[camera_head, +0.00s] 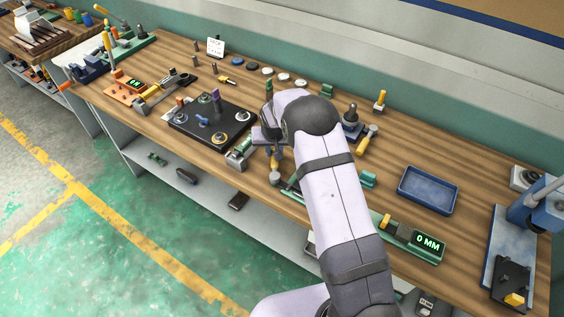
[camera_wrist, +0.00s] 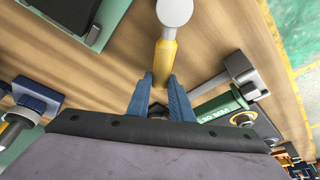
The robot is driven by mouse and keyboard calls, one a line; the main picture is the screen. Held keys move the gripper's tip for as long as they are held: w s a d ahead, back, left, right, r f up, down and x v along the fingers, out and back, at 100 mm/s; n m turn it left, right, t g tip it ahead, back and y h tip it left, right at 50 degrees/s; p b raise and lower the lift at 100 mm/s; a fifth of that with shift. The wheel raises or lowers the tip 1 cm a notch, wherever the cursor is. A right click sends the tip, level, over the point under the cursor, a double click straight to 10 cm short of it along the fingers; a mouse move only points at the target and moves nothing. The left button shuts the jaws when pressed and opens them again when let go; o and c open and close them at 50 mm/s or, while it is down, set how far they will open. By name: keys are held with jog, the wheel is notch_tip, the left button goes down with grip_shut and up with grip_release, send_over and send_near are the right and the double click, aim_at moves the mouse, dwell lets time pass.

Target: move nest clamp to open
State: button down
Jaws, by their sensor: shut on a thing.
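A yellow handle (camera_wrist: 164,58) with a rounded grey metal end (camera_wrist: 174,12) lies between the blue fingertips of my gripper (camera_wrist: 159,80) in the wrist view. My gripper is shut on this handle. In the head view the grey end (camera_head: 275,177) shows just below my wrist, which hides most of the grip. A green block with partly hidden white lettering (camera_wrist: 216,108) and a grey metal arm (camera_wrist: 241,70) stands right of my fingers in the wrist view. I cannot tell for certain whether the held handle belongs to the nest clamp.
A black plate with several posts (camera_head: 207,127) lies left of my gripper on the wooden bench. A blue tray (camera_head: 428,190) and a green gauge reading 0 MM (camera_head: 428,243) are to the right. The bench's front edge is close below my gripper.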

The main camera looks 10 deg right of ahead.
jog(key=shift+a, duration=0.2)
jog(key=shift+a+n, duration=0.1)
jog(key=shift+n, duration=0.2)
jog(key=shift+a+n+y+p, duration=0.3)
jog(key=shift+a+n+p, duration=0.1)
jog(key=shift+n+p, duration=0.1)
jog(key=shift+a+f+n+y, duration=0.1)
jog(key=shift+a+n+y, duration=0.2)
jog(key=shift+a+n, duration=0.6)
jog(key=c, duration=1.5)
grip_release()
jog(key=shift+d, duration=0.1)
